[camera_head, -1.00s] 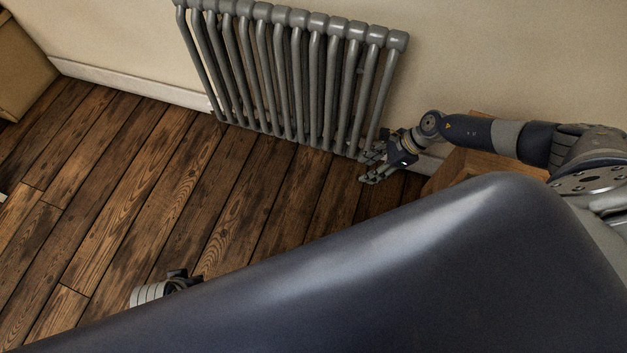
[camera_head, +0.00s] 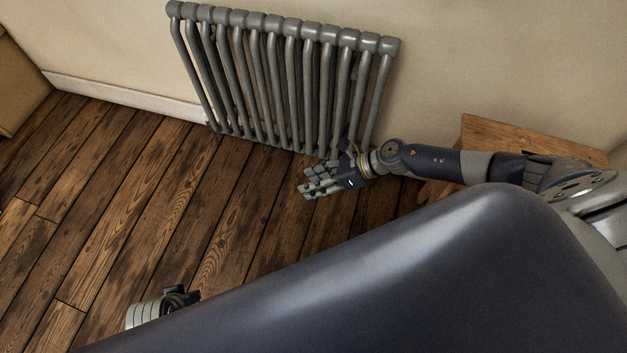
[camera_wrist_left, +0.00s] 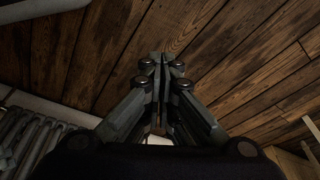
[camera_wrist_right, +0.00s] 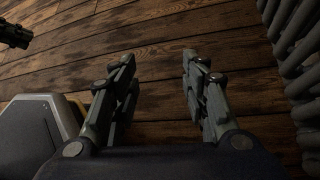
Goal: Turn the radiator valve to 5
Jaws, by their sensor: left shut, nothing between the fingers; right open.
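The grey column radiator (camera_head: 285,80) stands against the wall at the top of the head view. Its columns also show at the right edge of the right wrist view (camera_wrist_right: 298,45) and at the lower left of the left wrist view (camera_wrist_left: 30,135). I cannot make out the valve; the right arm covers the radiator's lower right corner. My right gripper (camera_head: 306,183) is open and empty, in front of the radiator's lower right end, above the floor. My left gripper (camera_wrist_left: 166,60) is shut and empty, pointing at floorboards; in the head view only part of the left arm shows.
A wooden stool or small table (camera_head: 520,140) stands by the wall at right, partly behind my right arm. A beige box-like piece (camera_head: 20,85) is at the far left. The plank floor (camera_head: 130,190) is clear between. My own dark body hides the lower right.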

